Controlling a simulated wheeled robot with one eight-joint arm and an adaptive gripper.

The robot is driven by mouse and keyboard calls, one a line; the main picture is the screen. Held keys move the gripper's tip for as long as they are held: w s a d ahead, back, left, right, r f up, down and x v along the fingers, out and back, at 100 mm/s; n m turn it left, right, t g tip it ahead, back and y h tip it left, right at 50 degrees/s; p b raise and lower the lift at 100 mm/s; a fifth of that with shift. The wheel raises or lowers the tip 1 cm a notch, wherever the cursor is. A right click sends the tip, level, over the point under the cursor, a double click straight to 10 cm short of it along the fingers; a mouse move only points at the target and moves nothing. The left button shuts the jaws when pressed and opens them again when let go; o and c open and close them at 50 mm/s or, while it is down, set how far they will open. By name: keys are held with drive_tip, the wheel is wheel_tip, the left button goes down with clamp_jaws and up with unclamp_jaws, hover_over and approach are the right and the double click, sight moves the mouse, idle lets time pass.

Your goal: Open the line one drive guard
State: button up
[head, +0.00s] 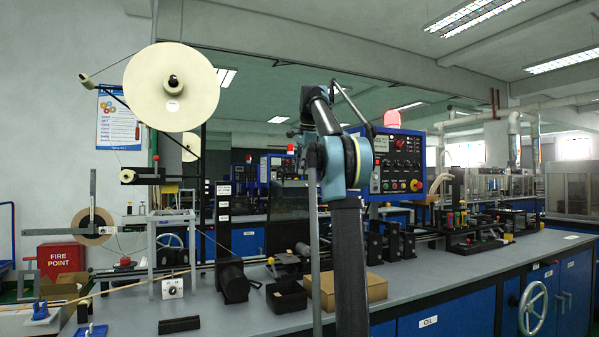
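A dark, smoky panel (287,201) stands upright on the bench line, left of my arm. It looks like a guard, but I cannot read any name on it. My arm hides what lies just to its right, so I cannot tell whether it is shut. My own arm rises in the middle of the head view, with a blue joint and dark links. I cannot make out the fingers of my gripper.
The long grey bench (437,273) carries an open cardboard box (375,287), a black tray (286,298) and a black motor-like cylinder (233,283). A large cream reel (171,105) hangs at left. A blue control panel (398,165) stands behind my arm. A handwheel (532,308) juts from the front.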

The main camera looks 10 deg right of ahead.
drive_tip(key=shift+s+d, duration=0.1)
drive_tip(key=shift+s, duration=0.45)
